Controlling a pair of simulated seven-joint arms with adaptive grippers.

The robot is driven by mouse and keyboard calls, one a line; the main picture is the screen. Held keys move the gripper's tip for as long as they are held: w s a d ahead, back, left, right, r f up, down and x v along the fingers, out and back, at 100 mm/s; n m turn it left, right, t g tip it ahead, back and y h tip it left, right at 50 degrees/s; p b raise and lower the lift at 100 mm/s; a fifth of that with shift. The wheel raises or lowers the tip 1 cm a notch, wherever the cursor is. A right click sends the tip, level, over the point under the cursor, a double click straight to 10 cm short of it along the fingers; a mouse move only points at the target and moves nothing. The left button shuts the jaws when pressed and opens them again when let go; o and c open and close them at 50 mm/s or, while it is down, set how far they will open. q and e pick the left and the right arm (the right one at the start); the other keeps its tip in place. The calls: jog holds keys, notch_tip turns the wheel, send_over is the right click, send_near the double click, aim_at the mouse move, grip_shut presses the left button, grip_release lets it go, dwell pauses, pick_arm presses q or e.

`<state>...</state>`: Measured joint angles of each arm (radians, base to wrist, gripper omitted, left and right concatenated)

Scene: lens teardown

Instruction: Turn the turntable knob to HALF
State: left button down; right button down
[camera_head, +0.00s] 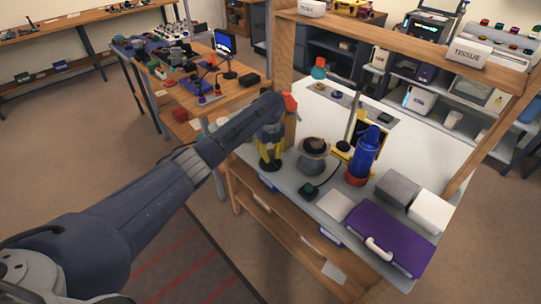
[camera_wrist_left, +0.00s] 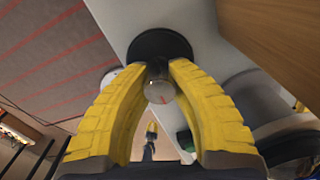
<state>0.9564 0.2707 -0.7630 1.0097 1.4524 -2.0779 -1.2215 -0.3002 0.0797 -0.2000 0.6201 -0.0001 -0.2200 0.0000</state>
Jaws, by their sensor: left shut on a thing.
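My left gripper (camera_head: 271,150) points down over the left end of the workbench. In the left wrist view its yellow fingers (camera_wrist_left: 162,64) are shut on a small clear, glassy piece (camera_wrist_left: 160,90). A black round disc (camera_wrist_left: 160,44) lies just beyond the fingertips; the contact between them is unclear. To the right of the gripper stands a grey round stand (camera_head: 313,163) with a dark, brownish top, possibly the turntable. A small dark box (camera_head: 308,191) with a greenish top sits in front of it, apart from the gripper. No knob marking is readable.
A blue bottle-like cylinder (camera_head: 364,152) on a red base stands right of the stand. A grey box (camera_head: 397,189), a white box (camera_head: 430,211) and a purple case (camera_head: 390,238) fill the right end. A wooden post (camera_head: 284,50) rises behind the gripper.

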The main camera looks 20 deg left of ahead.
aim_at(271, 152)
pick_arm(q)
jog(key=c, duration=1.1)
grip_release()
jog(key=shift+o, duration=0.2)
notch_tip(271, 152, up, 12)
